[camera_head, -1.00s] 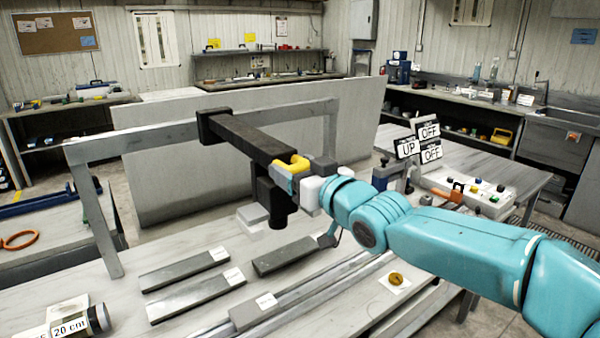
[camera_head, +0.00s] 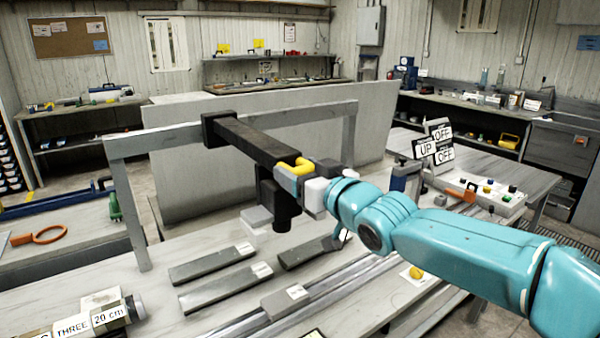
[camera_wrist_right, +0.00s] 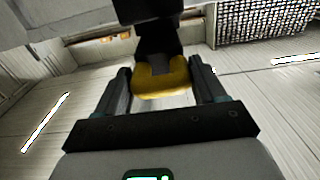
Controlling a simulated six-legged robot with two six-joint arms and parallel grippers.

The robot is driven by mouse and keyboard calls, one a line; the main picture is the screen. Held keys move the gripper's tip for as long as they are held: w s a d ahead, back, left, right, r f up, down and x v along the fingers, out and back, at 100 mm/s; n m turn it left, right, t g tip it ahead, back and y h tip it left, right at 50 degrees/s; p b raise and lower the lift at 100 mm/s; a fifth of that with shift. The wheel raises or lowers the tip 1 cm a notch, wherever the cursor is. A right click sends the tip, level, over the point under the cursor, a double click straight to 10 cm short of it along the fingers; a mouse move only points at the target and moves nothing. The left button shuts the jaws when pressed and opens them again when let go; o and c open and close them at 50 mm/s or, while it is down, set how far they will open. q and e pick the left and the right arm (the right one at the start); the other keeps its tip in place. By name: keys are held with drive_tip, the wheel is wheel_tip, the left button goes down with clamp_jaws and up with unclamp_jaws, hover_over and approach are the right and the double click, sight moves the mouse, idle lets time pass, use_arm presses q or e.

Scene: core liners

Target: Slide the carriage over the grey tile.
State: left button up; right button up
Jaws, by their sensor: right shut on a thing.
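The carriage is a black arm (camera_head: 258,142) clamped on a grey gantry beam (camera_head: 160,140), with a black cylinder hanging from its near end. My right gripper (camera_head: 292,180) is shut on the carriage's yellow handle (camera_head: 302,166). The right wrist view shows the yellow handle (camera_wrist_right: 160,82) between both fingers. A light grey block (camera_head: 257,216) shows beside the cylinder; I cannot tell whether it is attached. Grey slabs with white tags lie below: one at the back (camera_head: 210,264), one in front (camera_head: 225,288), a darker one (camera_head: 308,250). I cannot tell which is the grey tile. My left gripper is out of view.
A grey block with a tag (camera_head: 285,302) sits by the metal rails (camera_head: 340,290). A button box (camera_head: 480,198) and UP and OFF signs (camera_head: 435,148) stand at right. A labelled cylinder (camera_head: 100,315) lies at front left. A grey panel (camera_head: 380,120) stands behind the gantry.

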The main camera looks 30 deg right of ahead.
drive_tip(key=shift+r, duration=0.15)
drive_tip(key=o, duration=1.4)
drive_tip(key=shift+d, duration=0.1)
drive_tip(key=shift+s, duration=0.25)
drive_tip(key=s+p, duration=0.1)
drive_tip(key=s, duration=0.4)
drive_tip(key=s+d, duration=0.1)
drive_tip(key=s, duration=0.4)
drive_tip(key=s+p, duration=0.1)
drive_tip(key=s, duration=0.5)
drive_tip(key=shift+d+p, duration=0.15)
drive_tip(key=shift+p, duration=0.15)
